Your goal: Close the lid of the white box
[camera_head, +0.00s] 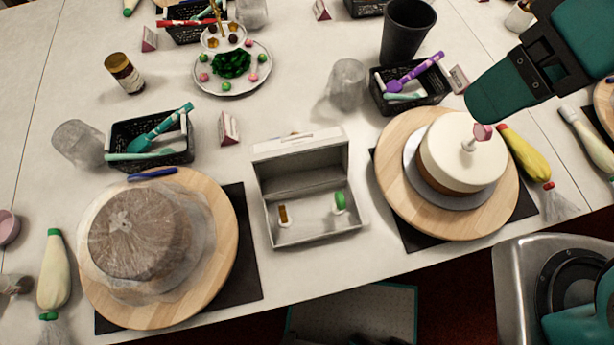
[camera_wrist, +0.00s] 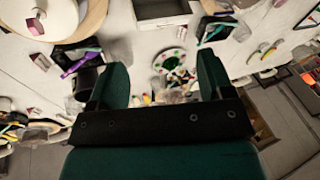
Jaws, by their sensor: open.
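The white box (camera_head: 318,232) stands in the middle of the table between two turntables in the head view. Its lid (camera_head: 300,143) is up at the back, so the inside shows. A small brown-topped item (camera_head: 283,214) and a green-topped item (camera_head: 340,201) stand inside. Part of the box (camera_wrist: 160,22) also shows at the top of the wrist view. My gripper (camera_head: 482,108) is at the upper right of the head view, above the table and well away from the box. In the wrist view my gripper (camera_wrist: 162,75) is open, with nothing between its fingers.
A wrapped cake (camera_head: 140,235) stands on the left turntable and a white cake (camera_head: 462,150) on the right one, both close to the box. A black basket (camera_head: 413,92), a dark cup (camera_head: 405,30) and a clear cup (camera_head: 348,83) stand behind.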

